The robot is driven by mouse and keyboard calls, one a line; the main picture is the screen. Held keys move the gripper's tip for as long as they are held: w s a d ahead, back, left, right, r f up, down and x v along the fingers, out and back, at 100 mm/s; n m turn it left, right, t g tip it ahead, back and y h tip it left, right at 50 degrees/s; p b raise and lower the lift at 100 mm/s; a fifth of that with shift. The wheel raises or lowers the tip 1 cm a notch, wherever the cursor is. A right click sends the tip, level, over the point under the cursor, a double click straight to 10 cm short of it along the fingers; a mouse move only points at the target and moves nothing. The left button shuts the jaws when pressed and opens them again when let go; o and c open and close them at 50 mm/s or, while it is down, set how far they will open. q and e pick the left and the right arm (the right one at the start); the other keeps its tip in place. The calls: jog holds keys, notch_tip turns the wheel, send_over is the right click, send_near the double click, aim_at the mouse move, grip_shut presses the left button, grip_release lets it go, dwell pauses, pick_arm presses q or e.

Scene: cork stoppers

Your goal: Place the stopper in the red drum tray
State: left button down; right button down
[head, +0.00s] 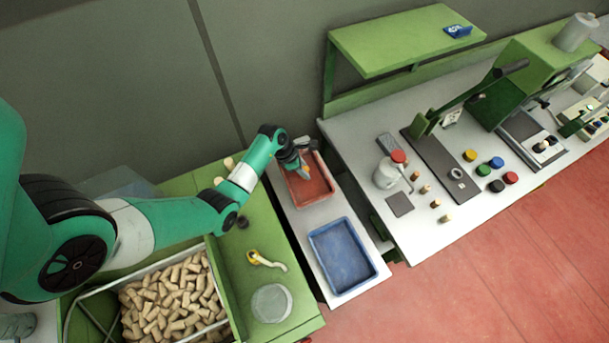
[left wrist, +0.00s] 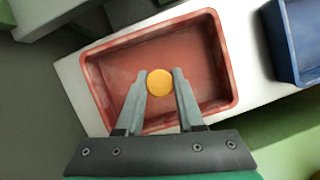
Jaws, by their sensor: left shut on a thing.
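The red drum tray (head: 320,191) lies on the white surface in the middle of the head view, and it fills the middle of the left wrist view (left wrist: 215,60). My left gripper (head: 302,172) is over the tray. In the left wrist view its fingers (left wrist: 160,82) are shut on a round stopper with an orange-yellow top (left wrist: 161,83). The stopper is over the tray's floor; I cannot tell whether it touches the floor. The rest of the tray's floor looks empty. My right gripper is not in view.
A blue tray (head: 341,285) sits next to the red one. A bin of corks (head: 172,300), a glass jar (head: 271,303) and a yellow-ringed tool (head: 266,261) are at the lower left. A workbench (head: 350,136) with a green lever press (head: 490,103) and several coloured caps stands right.

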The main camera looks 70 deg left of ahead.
pick_arm(q)
jog(key=shift+w+a+f+b, duration=0.1)
jog(key=shift+f+b, duration=0.6)
jog(key=shift+f, duration=1)
jog(key=shift+f, duration=0.15)
jog(key=c, duration=0.5)
grip_release()
jog(key=shift+r, duration=0.45)
jog(key=p+v, duration=0.4)
jog(key=v, duration=0.7)
jog(key=shift+s+r+p, duration=0.15)
jog(key=shift+s+p, duration=0.1)
jog(key=shift+p, duration=0.05)
